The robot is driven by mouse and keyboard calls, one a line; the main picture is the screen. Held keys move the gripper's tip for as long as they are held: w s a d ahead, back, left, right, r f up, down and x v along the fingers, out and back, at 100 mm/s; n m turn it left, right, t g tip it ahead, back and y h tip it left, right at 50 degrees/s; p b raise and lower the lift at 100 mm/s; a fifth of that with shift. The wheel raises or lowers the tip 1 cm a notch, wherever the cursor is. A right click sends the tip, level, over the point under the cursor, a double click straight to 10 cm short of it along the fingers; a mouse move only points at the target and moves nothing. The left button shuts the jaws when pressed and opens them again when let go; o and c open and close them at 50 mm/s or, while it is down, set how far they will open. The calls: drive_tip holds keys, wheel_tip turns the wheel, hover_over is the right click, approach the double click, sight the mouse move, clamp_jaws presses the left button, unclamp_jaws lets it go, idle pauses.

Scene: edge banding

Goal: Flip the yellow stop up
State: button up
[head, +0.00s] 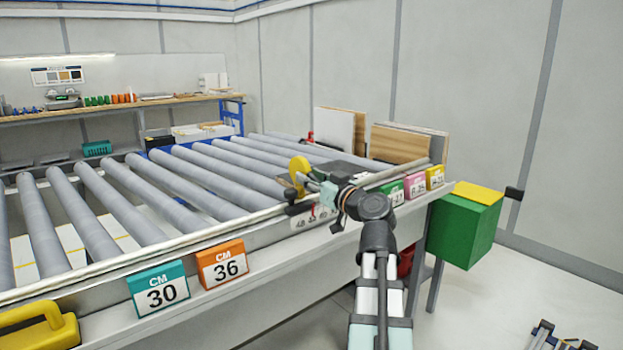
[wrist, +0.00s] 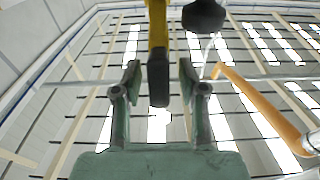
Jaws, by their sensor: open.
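The yellow stop (head: 299,167) stands at the near edge of the roller conveyor, beside its rail; a rounded yellow part shows at its top. My gripper (head: 297,187) is right at the stop, partly hidden by my own wrist. In the wrist view my gripper (wrist: 159,78) is open, with one finger on each side of a narrow yellow and dark bar (wrist: 158,85), which seems to be part of the stop. Gaps show between the bar and both fingers, so I see no grip on it. A dark round knob (wrist: 203,15) is at the top.
The grey rollers (head: 120,188) stretch left and behind. Number signs (head: 222,263) and coloured tags (head: 414,185) line the front rail. Boards (head: 400,144) stand at the back right, a green box (head: 464,230) at the right end. An orange tube (wrist: 262,103) crosses the wrist view's right side.

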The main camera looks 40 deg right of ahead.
drive_tip(key=s+f, duration=0.1)
drive_tip(key=s, duration=1.1)
drive_tip(key=shift+a, duration=0.2)
